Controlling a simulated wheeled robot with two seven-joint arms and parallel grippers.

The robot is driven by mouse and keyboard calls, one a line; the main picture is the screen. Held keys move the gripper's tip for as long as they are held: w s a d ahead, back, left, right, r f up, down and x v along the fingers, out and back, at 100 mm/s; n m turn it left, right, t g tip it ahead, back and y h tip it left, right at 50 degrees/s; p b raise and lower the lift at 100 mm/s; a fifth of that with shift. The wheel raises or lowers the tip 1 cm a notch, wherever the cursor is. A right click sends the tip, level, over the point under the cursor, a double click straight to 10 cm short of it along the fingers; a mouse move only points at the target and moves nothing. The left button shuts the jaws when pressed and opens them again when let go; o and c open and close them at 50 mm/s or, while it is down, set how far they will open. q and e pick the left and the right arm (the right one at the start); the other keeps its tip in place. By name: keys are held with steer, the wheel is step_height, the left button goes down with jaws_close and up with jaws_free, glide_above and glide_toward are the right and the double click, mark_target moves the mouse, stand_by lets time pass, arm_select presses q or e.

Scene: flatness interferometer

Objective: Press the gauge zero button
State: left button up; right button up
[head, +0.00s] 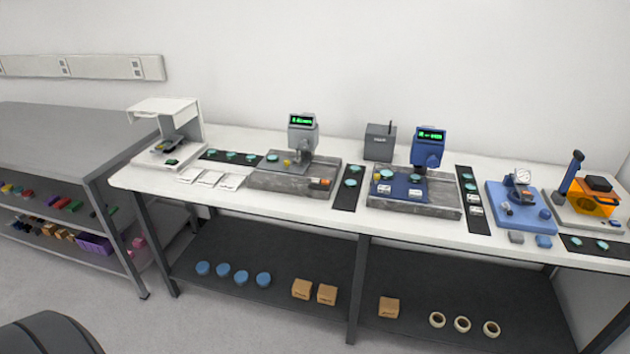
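Two gauges with green displays stand on the white bench. The grey gauge (302,133) is on a grey stone-like base (285,182) left of the middle, with a small yellow part (287,163) and a teal disc (272,158) near it. The blue gauge (428,148) is on a similar base right of the middle, with a blue plate (398,188) carrying teal discs. An orange-marked block (320,183) sits on the grey gauge's base. I cannot make out which part is a zero button. Neither of my grippers shows in the head view.
A white-hooded station (166,108) stands at the bench's left end. Dark strips (348,195) with teal discs lie between stations. A blue dial fixture (521,205) and an orange-shielded press (594,203) stand at the right. A grey shelf unit (55,145) is at the left.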

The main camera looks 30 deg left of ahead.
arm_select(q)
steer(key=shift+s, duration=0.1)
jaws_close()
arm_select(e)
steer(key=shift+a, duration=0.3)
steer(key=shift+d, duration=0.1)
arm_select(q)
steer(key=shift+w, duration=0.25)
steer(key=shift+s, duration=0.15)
